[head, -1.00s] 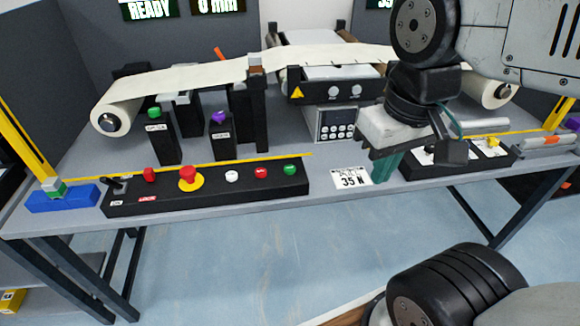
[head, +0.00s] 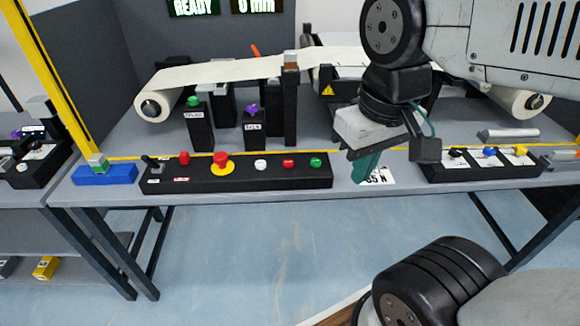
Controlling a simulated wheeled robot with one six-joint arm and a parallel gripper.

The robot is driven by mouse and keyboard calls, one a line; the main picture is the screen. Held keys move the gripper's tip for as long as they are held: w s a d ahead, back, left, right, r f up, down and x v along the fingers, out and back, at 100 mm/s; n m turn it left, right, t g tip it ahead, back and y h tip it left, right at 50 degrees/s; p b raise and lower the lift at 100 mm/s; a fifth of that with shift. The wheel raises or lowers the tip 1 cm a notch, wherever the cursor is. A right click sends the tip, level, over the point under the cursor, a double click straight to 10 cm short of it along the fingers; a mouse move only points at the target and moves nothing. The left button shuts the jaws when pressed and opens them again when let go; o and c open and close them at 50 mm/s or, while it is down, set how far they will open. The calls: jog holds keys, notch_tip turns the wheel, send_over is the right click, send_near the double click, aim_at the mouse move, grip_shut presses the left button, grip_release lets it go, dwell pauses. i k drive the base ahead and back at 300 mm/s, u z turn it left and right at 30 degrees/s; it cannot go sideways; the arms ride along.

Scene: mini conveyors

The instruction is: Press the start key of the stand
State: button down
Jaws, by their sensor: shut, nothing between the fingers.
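The stand is a grey table (head: 230,192) with a mini conveyor and a pale belt (head: 215,72) at its back. A black control panel (head: 200,185) lies along its front edge. On the panel are a toggle switch, a red button (head: 184,158), a red mushroom button (head: 221,160) on a yellow disc, a white button (head: 260,165), another red button (head: 288,162) and a green button (head: 316,162). Key labels are too small to read surely. My gripper (head: 364,172) has teal fingers, shut and empty, pointing down right of the green button, apart from it, in front of a white card.
Black posts with a green knob (head: 194,102) and a purple knob (head: 252,109) stand behind the panel. A second black switch box (head: 480,168) lies right of my gripper. A blue block (head: 105,175) sits at the left. A "READY" screen (head: 194,6) hangs behind.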

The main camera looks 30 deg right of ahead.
aim_at(314, 162)
jog(key=k, duration=0.8)
jog(key=z, duration=0.75)
jog(key=i, duration=0.5)
jog(key=u, duration=0.05)
